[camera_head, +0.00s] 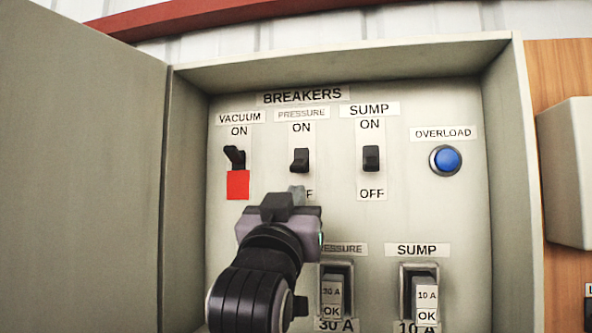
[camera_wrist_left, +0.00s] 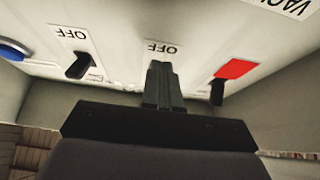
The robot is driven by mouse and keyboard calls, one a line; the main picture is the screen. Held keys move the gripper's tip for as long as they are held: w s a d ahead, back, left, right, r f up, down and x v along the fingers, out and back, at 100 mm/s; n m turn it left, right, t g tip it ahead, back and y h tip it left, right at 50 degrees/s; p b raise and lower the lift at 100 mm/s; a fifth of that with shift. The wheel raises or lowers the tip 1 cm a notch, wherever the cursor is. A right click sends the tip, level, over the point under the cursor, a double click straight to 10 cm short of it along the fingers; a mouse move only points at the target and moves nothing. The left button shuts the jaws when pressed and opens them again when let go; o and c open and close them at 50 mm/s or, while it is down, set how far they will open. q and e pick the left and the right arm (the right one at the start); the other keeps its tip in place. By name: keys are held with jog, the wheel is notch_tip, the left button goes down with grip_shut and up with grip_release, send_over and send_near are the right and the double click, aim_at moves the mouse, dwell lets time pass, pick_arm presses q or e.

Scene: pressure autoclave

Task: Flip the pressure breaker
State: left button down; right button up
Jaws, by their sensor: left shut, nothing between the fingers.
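The pressure breaker (camera_head: 300,160) is a black toggle between the ON and OFF labels, in the middle of the row; its exact tilt is hard to tell. My left gripper (camera_head: 297,194) is shut and empty. Its fingertips are just below the toggle and cover part of the OFF label; whether they touch the panel or toggle is unclear. In the left wrist view the shut fingers (camera_wrist_left: 160,70) point at the panel beneath the OFF label, and the pressure toggle is hidden behind them. My right gripper is not in view.
The vacuum breaker (camera_head: 235,157) is left, with a red tag (camera_head: 238,185) below it. The sump breaker (camera_head: 371,158) and blue overload button (camera_head: 445,160) are right. Fuse holders (camera_head: 419,291) sit lower. The open cabinet door (camera_head: 80,170) stands at left.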

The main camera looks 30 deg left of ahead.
aim_at(296, 170)
pick_arm(q)
jog(key=shift+r+p, duration=1.7)
jog(key=shift+r, duration=0.2)
jog(key=shift+b+v, duration=0.45)
jog(key=shift+v, duration=1.2)
jog(key=shift+s+r, duration=0.15)
jog(key=shift+s+d+p, duration=0.1)
jog(key=shift+s+d, duration=0.15)
jog(key=shift+s, duration=0.7)
jog(key=shift+s+d+p, duration=0.1)
jog(key=shift+s+d, duration=0.15)
jog(key=shift+s, duration=0.7)
jog(key=shift+s+d+p, duration=0.1)
jog(key=shift+s+d, duration=0.15)
jog(key=shift+s, duration=0.7)
